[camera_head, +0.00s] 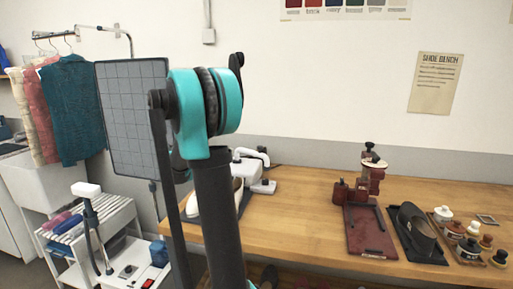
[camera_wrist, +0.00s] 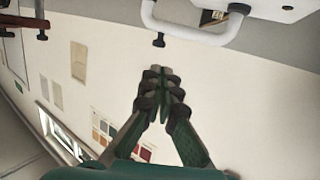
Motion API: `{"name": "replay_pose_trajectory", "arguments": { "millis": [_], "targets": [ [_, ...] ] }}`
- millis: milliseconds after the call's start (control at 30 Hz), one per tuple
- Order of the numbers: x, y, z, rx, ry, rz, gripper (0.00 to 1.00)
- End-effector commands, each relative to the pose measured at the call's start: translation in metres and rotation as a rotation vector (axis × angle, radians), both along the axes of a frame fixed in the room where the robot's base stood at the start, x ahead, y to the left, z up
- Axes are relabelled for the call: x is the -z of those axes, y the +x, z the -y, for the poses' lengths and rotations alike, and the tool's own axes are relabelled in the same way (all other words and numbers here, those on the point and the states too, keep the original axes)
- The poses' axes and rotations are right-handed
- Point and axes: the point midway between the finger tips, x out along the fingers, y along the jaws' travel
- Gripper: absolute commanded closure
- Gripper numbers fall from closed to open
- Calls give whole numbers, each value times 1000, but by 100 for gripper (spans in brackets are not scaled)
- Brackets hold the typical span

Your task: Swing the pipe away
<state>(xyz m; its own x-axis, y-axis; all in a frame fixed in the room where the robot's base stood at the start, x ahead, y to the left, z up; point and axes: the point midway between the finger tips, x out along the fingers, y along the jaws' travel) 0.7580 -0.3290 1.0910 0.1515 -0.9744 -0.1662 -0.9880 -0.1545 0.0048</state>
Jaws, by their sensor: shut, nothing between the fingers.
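A white curved pipe (camera_wrist: 190,33) with a dark knob at its lower left shows at the top of the wrist view, joined to a white body (camera_wrist: 262,8). It looks like part of the white machine (camera_head: 250,170) on the bench in the head view, partly hidden behind my arm. My gripper (camera_wrist: 160,72) is shut and empty, its fingertips together and apart from the pipe in the picture. The depth between them is hard to judge. In the head view my gripper is hidden by my arm.
The wooden bench (camera_head: 310,211) holds a dark red stand (camera_head: 370,232), a black tray (camera_head: 432,253) and several small bottles at the right. At the left stand a white cart (camera_head: 105,245), a grey gridded panel (camera_head: 135,115) and a clothes rail (camera_head: 100,28) with garments.

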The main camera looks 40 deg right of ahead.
Motion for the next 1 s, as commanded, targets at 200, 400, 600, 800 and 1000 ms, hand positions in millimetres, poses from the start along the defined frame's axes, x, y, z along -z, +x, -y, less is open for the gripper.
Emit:
{"name": "replay_pose_trajectory", "arguments": {
  "millis": [200, 400, 600, 800, 1000],
  "targets": [
    [1, 3, 21, 6, -7, 7, 100],
    [8, 9, 58, 6, -5, 7, 100],
    [14, 15, 96, 5, -5, 6, 100],
    [19, 19, 124, 4, -5, 5, 100],
    [21, 22, 135, 2, -5, 6, 100]
  ]
}}
